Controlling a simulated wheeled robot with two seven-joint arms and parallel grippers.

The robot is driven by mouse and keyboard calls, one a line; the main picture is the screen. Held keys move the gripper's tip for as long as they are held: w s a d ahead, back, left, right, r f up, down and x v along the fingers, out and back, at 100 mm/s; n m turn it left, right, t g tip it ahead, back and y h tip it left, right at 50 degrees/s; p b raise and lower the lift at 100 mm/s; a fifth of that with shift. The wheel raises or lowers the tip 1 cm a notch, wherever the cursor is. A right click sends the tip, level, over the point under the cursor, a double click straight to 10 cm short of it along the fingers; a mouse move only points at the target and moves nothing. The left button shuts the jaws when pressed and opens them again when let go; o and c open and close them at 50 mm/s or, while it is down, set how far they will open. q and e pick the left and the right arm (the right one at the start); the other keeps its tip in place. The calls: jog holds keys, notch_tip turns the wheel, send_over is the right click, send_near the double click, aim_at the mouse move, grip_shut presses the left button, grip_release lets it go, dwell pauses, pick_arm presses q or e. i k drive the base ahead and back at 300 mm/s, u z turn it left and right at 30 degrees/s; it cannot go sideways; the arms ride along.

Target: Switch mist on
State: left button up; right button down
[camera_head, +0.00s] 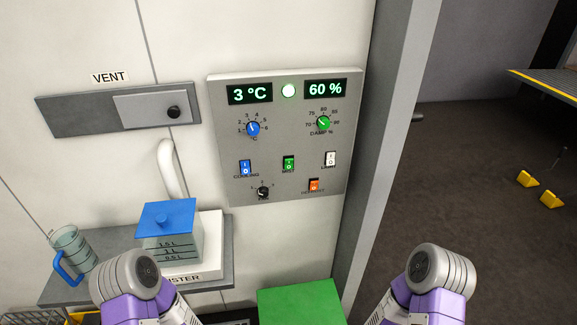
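A grey control panel (222,115) is on the pale wall. The green rocker switch (289,163) in its middle has a small label below that seems to read MIST. Which way the rocker is tipped is too small to tell. A round pale-green lamp (288,91) sits between two displays, 3 °C (249,93) and 60 % (325,89). A mister (175,246) with a blue lid and a marked clear tank stands on a shelf at lower left. My purple and grey arms show at the bottom, below the panel; neither gripper is in view.
Beside the green switch are a blue cooling switch (245,168), a white switch (330,158) and an orange switch (313,185). Blue (253,129), green (323,123) and black (263,192) knobs are near. A jug (74,250) stands left; a green box top (301,304) lies below.

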aim_at(288, 162)
jog(key=k, duration=1.25)
jog(key=u, duration=0.6)
jog(key=i, duration=1.45)
jog(key=z, duration=0.7)
